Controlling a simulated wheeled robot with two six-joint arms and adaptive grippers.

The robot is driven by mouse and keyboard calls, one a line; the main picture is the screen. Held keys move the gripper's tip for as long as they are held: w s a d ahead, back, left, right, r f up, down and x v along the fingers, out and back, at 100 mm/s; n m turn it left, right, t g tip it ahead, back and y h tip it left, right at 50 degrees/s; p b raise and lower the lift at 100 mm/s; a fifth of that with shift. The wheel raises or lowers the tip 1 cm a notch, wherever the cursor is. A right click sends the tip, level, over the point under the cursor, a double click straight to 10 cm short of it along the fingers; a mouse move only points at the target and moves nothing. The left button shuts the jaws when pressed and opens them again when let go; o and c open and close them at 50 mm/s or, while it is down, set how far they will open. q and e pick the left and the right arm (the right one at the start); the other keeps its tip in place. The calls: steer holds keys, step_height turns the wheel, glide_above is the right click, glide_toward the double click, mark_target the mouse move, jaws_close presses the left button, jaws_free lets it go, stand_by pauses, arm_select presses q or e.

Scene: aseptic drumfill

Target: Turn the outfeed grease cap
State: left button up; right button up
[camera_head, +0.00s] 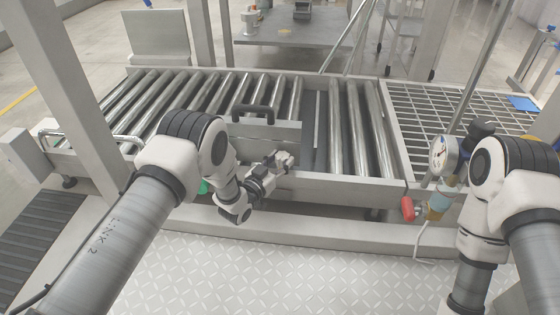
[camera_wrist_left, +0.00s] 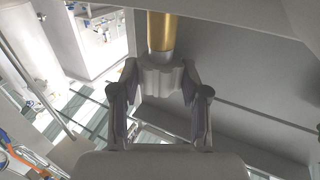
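The grease cap (camera_wrist_left: 164,76) is a grey lobed knob on the end of a brass-coloured stem (camera_wrist_left: 162,32) in the left wrist view. My left gripper (camera_wrist_left: 161,82) has one finger on each side of the cap. Both fingertips appear to touch its sides, so it looks shut on the cap. In the head view my left gripper (camera_head: 280,161) is at the near side rail of the roller conveyor (camera_head: 335,187). The cap cannot be made out clearly there. My right arm stands at the right edge, and its gripper is out of the picture.
A black handle (camera_head: 253,112) stands on a grey plate above the left gripper. At the right are a pressure gauge (camera_head: 441,152) and a red-handled valve (camera_head: 408,208), close to my right arm. A metal post rises at the left. The chequered floor plate (camera_head: 290,270) in front is clear.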

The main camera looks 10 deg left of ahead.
arm_select(q)
steer(key=shift+d+r+y+p, duration=0.1)
steer(key=shift+r+y+p, duration=0.15)
steer(key=shift+p, duration=0.2)
arm_select(e)
steer(key=shift+s+r, duration=0.1)
steer(key=shift+r, duration=0.4)
arm_select(q)
steer(key=shift+d+n+t+y+p, duration=0.1)
steer(key=shift+n+t+y+p, duration=0.4)
steer(key=shift+n+y+p, duration=0.6)
steer(key=shift+f+n+y, duration=0.15)
steer(key=shift+n+y, duration=0.25)
steer(key=shift+y, duration=0.45)
steer(key=shift+f, duration=0.1)
arm_select(e)
steer(key=shift+s+r, duration=0.25)
steer(key=shift+r, duration=0.35)
steer(key=shift+s+r, duration=0.2)
steer(key=shift+r, duration=0.4)
arm_select(q)
steer(key=o, duration=1.1)
steer(key=shift+o, duration=0.2)
